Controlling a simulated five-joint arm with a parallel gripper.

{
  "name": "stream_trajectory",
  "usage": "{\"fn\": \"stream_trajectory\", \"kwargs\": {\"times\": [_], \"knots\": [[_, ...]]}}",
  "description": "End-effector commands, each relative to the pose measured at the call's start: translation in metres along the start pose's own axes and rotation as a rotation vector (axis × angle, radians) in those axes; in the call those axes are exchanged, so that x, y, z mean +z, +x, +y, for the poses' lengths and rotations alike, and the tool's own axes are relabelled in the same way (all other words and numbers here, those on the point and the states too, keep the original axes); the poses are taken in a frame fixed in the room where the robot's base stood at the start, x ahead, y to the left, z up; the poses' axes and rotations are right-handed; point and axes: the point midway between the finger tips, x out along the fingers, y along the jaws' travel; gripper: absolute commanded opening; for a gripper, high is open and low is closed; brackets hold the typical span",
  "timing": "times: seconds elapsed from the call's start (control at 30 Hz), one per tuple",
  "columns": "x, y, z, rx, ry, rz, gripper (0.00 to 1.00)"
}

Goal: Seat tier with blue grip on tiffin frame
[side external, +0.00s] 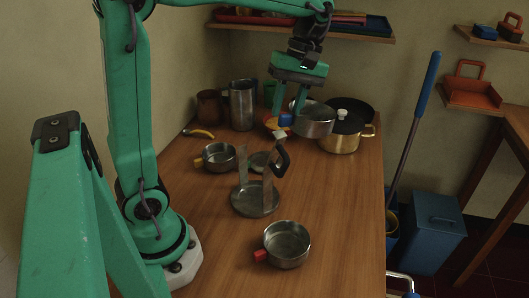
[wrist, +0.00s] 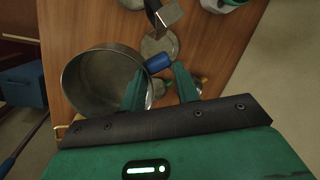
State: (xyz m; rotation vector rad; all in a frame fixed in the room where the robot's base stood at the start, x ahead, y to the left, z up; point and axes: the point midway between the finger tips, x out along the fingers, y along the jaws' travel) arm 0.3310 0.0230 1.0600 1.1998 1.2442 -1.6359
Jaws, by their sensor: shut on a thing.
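The tier with the blue grip (side external: 315,123) is a round grey metal bowl. My gripper (side external: 288,113) is shut on its blue grip (side external: 285,119) and appears to hold it above the far part of the table. In the wrist view the tier (wrist: 82,85) opens toward the camera, left of my fingers, with the blue grip (wrist: 158,63) between the fingertips (wrist: 160,69). The tiffin frame (side external: 248,207) stands mid-table, nearer than the tier and to its left. It has a round base, flat uprights and a black handle (side external: 283,158). Nothing is stacked on its base.
A tier with a yellow grip (side external: 219,157) and a flat metal disc (side external: 258,161) lie behind the frame. A tier with a red grip (side external: 287,246) sits in front.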

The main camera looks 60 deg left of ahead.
Motion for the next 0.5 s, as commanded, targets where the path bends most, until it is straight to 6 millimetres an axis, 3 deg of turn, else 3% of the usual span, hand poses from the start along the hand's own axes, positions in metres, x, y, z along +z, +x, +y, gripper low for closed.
{"fn": "stream_trajectory", "kwargs": {"times": [0.27, 0.5], "knots": [[-0.022, 0.004, -0.031, 0.046, 0.080, -0.009, 0.00], [-0.044, 0.013, -0.074, 0.107, 0.195, -0.002, 0.00]]}}
